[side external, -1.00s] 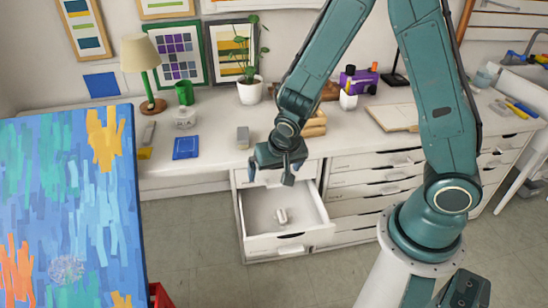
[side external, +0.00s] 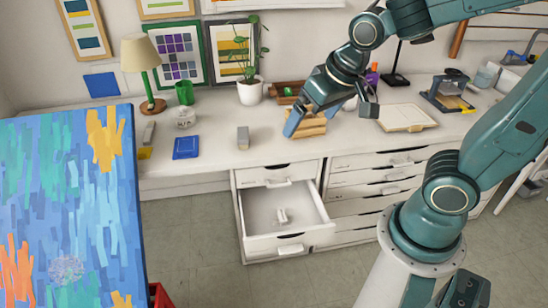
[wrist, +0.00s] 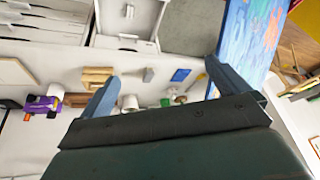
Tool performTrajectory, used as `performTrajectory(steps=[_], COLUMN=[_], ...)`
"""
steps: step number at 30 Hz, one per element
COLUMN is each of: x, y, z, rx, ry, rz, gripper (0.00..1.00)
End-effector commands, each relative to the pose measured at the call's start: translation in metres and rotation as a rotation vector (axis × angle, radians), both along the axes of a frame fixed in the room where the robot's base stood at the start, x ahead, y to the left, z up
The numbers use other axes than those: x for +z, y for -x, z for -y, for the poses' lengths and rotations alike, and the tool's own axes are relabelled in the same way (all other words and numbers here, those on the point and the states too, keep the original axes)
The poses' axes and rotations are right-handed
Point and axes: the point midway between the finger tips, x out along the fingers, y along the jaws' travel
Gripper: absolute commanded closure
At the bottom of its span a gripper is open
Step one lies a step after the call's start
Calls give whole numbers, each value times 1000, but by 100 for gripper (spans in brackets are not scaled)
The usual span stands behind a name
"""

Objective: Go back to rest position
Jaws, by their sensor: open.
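My gripper (side external: 330,118) is open and empty, raised above the counter in front of the wooden blocks (side external: 306,128). In the wrist view its two blue fingers (wrist: 160,85) are spread wide with nothing between them close by. The open drawer (side external: 318,228) is pulled out below and to the left of my gripper. A small white object (side external: 282,215) lies on the drawer floor, apart from my gripper. The drawer also shows at the top of the wrist view (wrist: 127,42).
A large blue painted canvas (side external: 70,210) stands at the left. The counter's front middle has free room.

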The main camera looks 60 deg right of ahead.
Motion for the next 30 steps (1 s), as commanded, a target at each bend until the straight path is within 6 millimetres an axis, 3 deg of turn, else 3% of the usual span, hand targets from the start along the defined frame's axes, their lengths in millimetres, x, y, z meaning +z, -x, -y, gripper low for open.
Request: performTrajectory(steps=[6,15,21,30], x=[28,50,53,54], y=[34,76,88,88], z=[-1,-2,-3,-3], rx=[99,221,255,258], ry=[20,59,72,73], rz=[31,58,63,63], gripper=[0,0,0,0])
